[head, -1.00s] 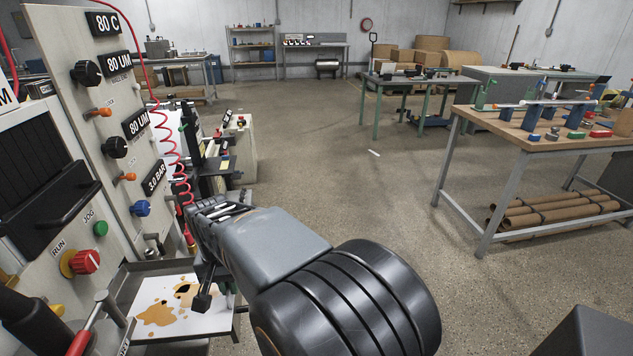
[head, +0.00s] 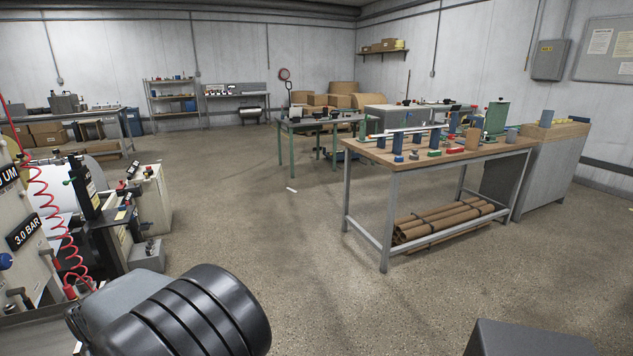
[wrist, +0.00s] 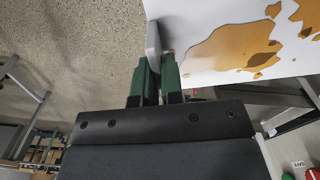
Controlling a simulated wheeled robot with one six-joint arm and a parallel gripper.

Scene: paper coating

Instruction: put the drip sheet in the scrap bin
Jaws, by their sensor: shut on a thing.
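The drip sheet (wrist: 205,35) is white with brown stains and fills the upper right of the wrist view. My gripper (wrist: 157,72), with green fingers, is shut on the sheet's edge at the top middle of the wrist view. The sheet's far part runs out of that picture. In the head view my arm shows at the bottom left, and both the gripper and the sheet are out of sight. I cannot make out a scrap bin in either view.
The coating machine (head: 30,235) stands at the left in the head view. A wooden-topped bench (head: 455,158) with several small parts stands at the right, with brown tubes (head: 445,220) on its lower shelf. A green-legged table (head: 315,122) stands farther back.

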